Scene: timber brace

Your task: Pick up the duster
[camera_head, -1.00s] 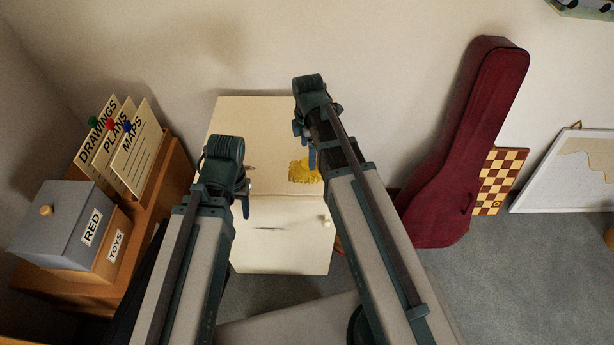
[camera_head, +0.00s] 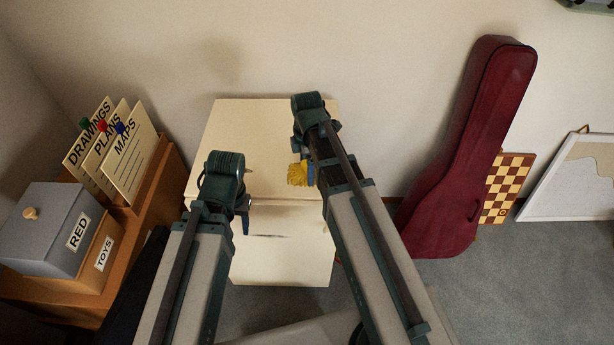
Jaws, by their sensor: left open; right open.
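The duster (camera_head: 298,174) shows as a fluffy yellow head on top of a cream cabinet (camera_head: 262,125), near the front edge of the top. Its right part is hidden by my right gripper (camera_head: 310,168), which hangs over or beside it with blue fingers. The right gripper is open; I cannot tell whether it touches the duster. My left gripper (camera_head: 245,218) is open and empty, in front of the cabinet's left part and apart from the duster.
A small brown thing (camera_head: 248,172) shows beside my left wrist on the cabinet. On the left stand a grey box (camera_head: 50,225) and upright folders (camera_head: 128,155) on a wooden unit.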

